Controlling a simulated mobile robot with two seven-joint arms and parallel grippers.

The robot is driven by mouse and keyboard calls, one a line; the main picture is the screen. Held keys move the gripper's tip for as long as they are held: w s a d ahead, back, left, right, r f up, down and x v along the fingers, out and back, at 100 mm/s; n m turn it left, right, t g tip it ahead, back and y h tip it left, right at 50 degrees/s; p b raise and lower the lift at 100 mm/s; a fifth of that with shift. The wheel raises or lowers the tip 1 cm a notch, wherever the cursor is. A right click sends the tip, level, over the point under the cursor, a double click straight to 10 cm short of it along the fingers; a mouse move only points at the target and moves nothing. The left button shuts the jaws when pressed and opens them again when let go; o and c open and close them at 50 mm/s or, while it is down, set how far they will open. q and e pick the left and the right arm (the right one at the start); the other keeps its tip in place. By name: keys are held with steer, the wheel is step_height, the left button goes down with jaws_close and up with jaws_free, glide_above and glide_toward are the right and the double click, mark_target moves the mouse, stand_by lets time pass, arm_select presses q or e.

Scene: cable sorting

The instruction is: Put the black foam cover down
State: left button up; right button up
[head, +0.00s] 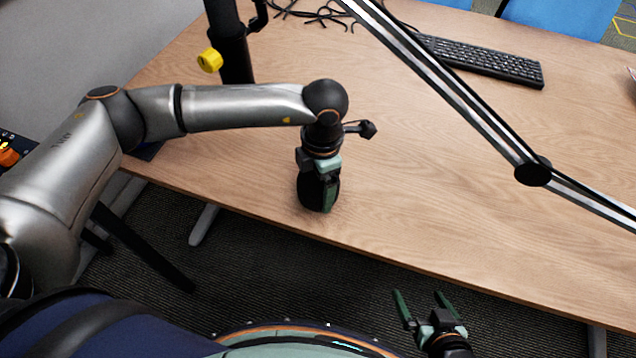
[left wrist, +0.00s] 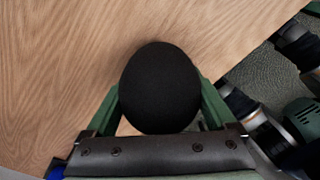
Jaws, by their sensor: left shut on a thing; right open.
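The black foam cover (left wrist: 159,88) is a round, dark, matte piece between the two green fingers of my left gripper (left wrist: 160,112) in the left wrist view. In the head view the left gripper (head: 320,190) points down at the table's front edge and is shut on the black foam cover (head: 312,192), partly hidden behind a finger. I cannot tell whether the cover touches the tabletop. My right gripper (head: 422,300) is open and empty, low in front of the table.
The wooden table (head: 430,190) has wide clear room to the right of the left gripper. A black keyboard (head: 480,58) and black cables (head: 318,14) lie at the back. A metal lamp-like arm (head: 440,80) crosses above the table. A black post with a yellow knob (head: 209,60) stands back left.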

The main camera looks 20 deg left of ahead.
arm_select(q)
steer(key=shift+f, duration=0.15)
steer(key=o, duration=1)
steer(key=r, duration=1.2)
steer(key=shift+w+d+r, duration=0.2)
steer(key=shift+d, duration=0.05)
